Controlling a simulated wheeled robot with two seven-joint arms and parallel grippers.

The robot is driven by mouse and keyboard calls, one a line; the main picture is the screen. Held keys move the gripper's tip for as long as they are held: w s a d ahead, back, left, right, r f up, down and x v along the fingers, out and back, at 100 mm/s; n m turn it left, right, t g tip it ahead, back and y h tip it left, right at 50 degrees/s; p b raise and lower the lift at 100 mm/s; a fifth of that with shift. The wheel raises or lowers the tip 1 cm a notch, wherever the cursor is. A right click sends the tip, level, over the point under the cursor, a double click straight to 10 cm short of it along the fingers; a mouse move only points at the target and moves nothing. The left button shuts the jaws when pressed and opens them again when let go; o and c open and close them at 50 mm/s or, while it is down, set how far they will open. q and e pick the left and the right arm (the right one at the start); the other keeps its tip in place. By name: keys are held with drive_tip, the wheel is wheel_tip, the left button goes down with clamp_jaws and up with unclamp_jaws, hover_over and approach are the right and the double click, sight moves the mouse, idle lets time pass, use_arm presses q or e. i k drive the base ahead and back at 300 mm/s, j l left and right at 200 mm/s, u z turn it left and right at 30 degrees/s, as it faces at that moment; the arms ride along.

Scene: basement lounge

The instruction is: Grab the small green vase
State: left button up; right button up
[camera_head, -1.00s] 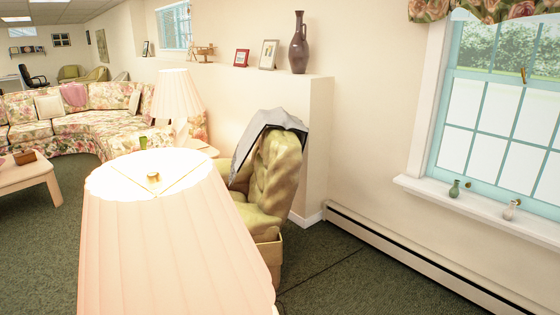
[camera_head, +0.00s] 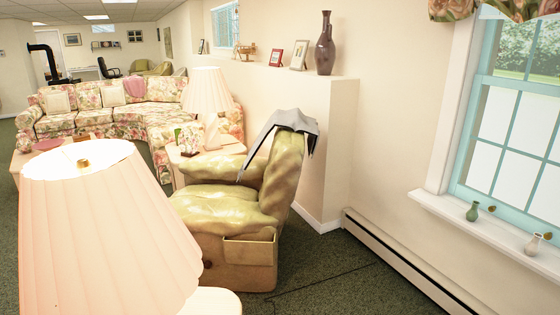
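The small green vase (camera_head: 472,211) stands upright on the white windowsill (camera_head: 450,212) at the right of the head view. A small pale vase (camera_head: 533,243) stands on the same sill, to its right and nearer to me. Neither of my grippers shows in the head view, so I cannot see whether they are open or shut.
A large lamp (camera_head: 105,235) on a pale table (camera_head: 216,302) fills the near left. A green armchair (camera_head: 228,205) with a grey cloth stands in the middle. A baseboard heater (camera_head: 400,262) runs below the window.

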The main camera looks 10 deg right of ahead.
sight(471, 215)
drive_tip(key=l, duration=0.8)
drive_tip(key=i+l+z, duration=0.1)
drive_tip(key=z, duration=0.4)
drive_tip(key=i+l+z, duration=0.1)
drive_tip(key=z, duration=0.4)
drive_tip(key=i+l+z, duration=0.15)
drive_tip(key=z, duration=0.3)
drive_tip(key=i+l+u, duration=0.1)
drive_tip(key=i+l, duration=0.65)
drive_tip(key=i, duration=0.25)
drive_tip(key=i+l+u, duration=0.15)
drive_tip(key=i+l, duration=0.7)
drive_tip(key=i, duration=0.1)
